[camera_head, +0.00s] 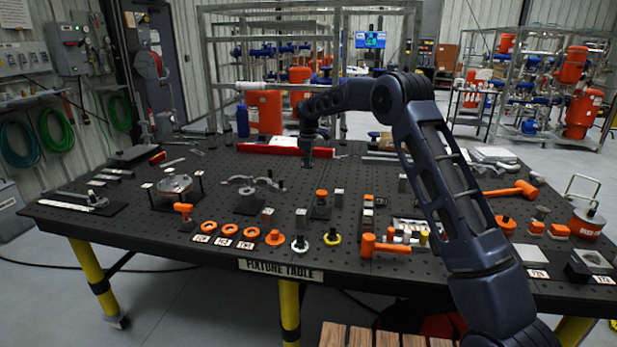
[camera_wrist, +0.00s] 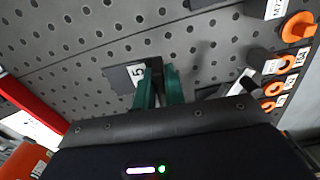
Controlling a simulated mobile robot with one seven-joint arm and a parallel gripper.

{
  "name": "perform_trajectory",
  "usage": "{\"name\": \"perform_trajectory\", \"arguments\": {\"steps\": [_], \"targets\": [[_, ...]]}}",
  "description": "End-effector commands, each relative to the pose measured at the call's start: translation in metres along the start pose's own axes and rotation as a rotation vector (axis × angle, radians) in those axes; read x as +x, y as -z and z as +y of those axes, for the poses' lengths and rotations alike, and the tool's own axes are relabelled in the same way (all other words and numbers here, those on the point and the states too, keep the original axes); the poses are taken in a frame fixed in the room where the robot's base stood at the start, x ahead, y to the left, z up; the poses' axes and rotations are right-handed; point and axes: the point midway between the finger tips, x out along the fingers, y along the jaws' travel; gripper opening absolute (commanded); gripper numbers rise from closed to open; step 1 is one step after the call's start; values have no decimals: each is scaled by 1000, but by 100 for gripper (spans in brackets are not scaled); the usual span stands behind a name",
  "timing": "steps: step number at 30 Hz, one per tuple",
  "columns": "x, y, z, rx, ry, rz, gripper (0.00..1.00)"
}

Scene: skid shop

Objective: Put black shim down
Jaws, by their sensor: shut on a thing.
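My gripper (camera_head: 307,162) is low over the far middle of the black perforated fixture table (camera_head: 130,195), just in front of a long red bar. In the wrist view its two green fingers (camera_wrist: 158,88) are shut on a narrow black piece, the black shim (camera_wrist: 156,66), which shows between and past the fingertips. A dark pad (camera_wrist: 117,78) with a white label reading 5 lies on the table by the fingertips. I cannot tell whether the shim touches the table or the pad. In the head view the shim is too small to make out.
The red bar (camera_head: 268,149) lies behind my gripper. A grey clamp-like part (camera_head: 252,181) lies to its front left. Orange rings (camera_head: 228,229), an orange mallet (camera_head: 385,245) and several small blocks fill the front. Bare perforated table surrounds the labelled pad.

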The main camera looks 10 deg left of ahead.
Motion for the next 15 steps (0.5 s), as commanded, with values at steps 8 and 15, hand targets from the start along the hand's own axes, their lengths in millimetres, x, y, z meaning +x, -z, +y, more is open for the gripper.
{"name": "perform_trajectory", "arguments": {"steps": [8,15], "targets": [[-45,1,0,0,-1,1,0],[-56,0,0,0,0,0,0]]}}
